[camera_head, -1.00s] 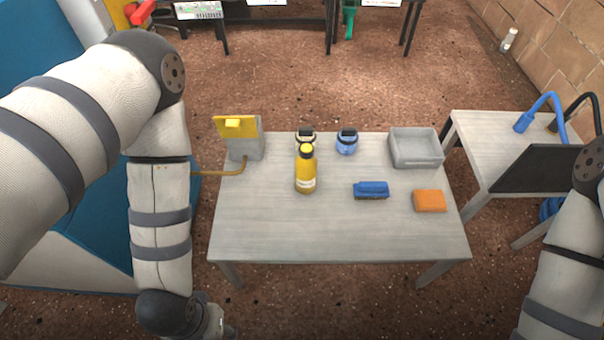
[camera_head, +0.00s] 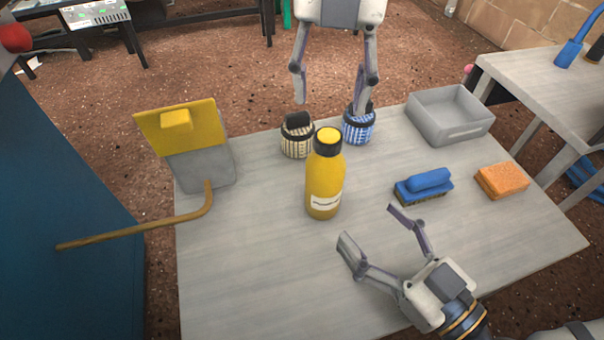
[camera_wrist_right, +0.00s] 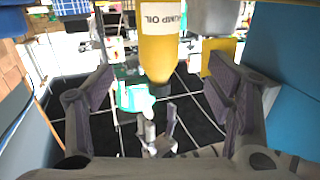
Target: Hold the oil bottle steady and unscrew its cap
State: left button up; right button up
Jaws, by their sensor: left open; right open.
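The yellow oil bottle (camera_head: 324,182) stands upright on the table, with a white label low on its body. Its cap (camera_head: 328,140) is on top, yellow with a dark band. My left gripper (camera_head: 332,102) is open and empty, pointing down from the far side, behind the bottle, near two cups. My right gripper (camera_head: 370,226) is open and empty at the near right of the bottle, its fingers pointing towards it. In the right wrist view, the bottle (camera_wrist_right: 158,45) appears upside down between the spread fingers, with "OIL" legible on the label.
A beige patterned cup (camera_head: 297,140) and a blue patterned cup (camera_head: 359,126) stand behind the bottle. A blue brush (camera_head: 425,184), an orange sponge (camera_head: 502,181) and a grey bin (camera_head: 450,112) are to the right. The front-left table (camera_head: 240,270) is clear.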

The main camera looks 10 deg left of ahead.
aim_at(337, 187)
pick_arm(q)
jog(key=shift+r, duration=0.25)
jog(key=shift+s+d+r, duration=0.1)
jog(key=shift+s, duration=0.1)
pick_arm(e)
jog(key=x, duration=1.2)
jog(key=shift+d+r, duration=0.15)
jog(key=shift+r, duration=0.15)
